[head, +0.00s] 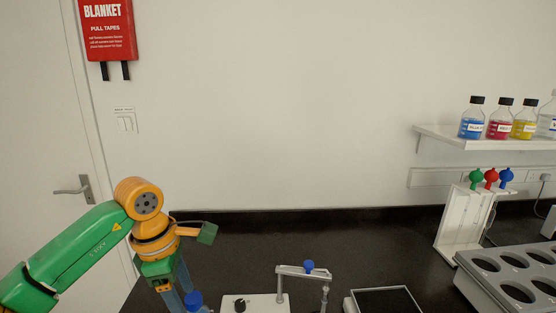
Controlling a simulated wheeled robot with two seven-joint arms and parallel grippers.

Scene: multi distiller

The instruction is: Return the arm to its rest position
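My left arm, green and orange, comes in from the left in the head view. Its gripper (177,289) points down at the bottom edge, over the left part of the black counter (236,256). Two blue-grey fingers show, but their tips are cut off by the frame. A blue-capped item (194,299) stands just right of the fingers, mostly below the frame. I cannot tell whether the fingers touch it. My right arm and gripper are not in view.
A white device with a black knob (240,305) and a stand with a blue knob (309,267) are at bottom centre. A dark-topped plate (385,301), a grey rack with round holes (489,283) and a white holder (457,222) stand right. The counter's back middle is clear.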

